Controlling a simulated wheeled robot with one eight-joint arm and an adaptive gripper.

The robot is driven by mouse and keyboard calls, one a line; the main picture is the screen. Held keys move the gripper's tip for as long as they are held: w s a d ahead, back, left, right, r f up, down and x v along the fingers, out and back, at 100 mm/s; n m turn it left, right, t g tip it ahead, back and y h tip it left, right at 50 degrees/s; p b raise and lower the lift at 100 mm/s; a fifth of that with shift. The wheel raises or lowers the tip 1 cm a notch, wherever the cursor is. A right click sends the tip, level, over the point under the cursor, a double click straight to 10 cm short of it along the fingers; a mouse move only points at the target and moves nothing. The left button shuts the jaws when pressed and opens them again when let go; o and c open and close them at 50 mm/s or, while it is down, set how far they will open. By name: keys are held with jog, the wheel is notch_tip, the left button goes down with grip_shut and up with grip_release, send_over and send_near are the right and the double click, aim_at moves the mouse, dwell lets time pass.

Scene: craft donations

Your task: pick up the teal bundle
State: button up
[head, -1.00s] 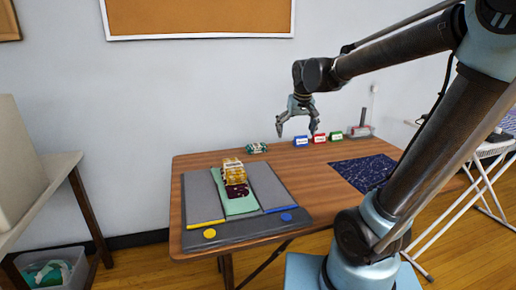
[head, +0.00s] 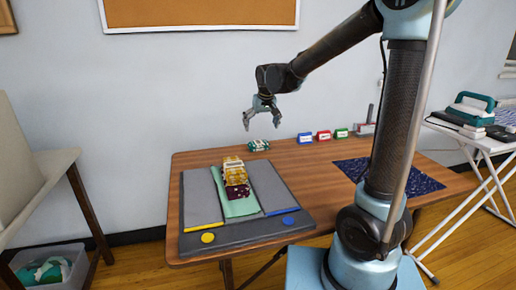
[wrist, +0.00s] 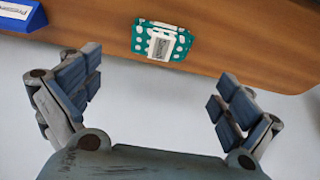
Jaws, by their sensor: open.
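The teal bundle (head: 258,145) lies at the back edge of the wooden table, teal with white dots. In the wrist view the teal bundle (wrist: 161,41) shows a white label band and lies beyond my fingertips, roughly centred between them. My gripper (head: 262,122) is above the table's back edge, apart from the bundle and over it in the head view. In the wrist view my gripper (wrist: 158,90) is open, with nothing between its fingers.
A grey sorting mat (head: 202,195) holds stacked yellow and dark red bundles (head: 234,170). Blue (head: 305,138), red (head: 323,135) and green (head: 341,133) labelled blocks stand right of the teal bundle. A dark blue speckled mat (head: 350,170) lies at right. The wall is close behind.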

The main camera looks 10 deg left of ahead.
aim_at(258, 142)
jog(key=shift+x, duration=5.4)
jog(key=c, duration=1.1)
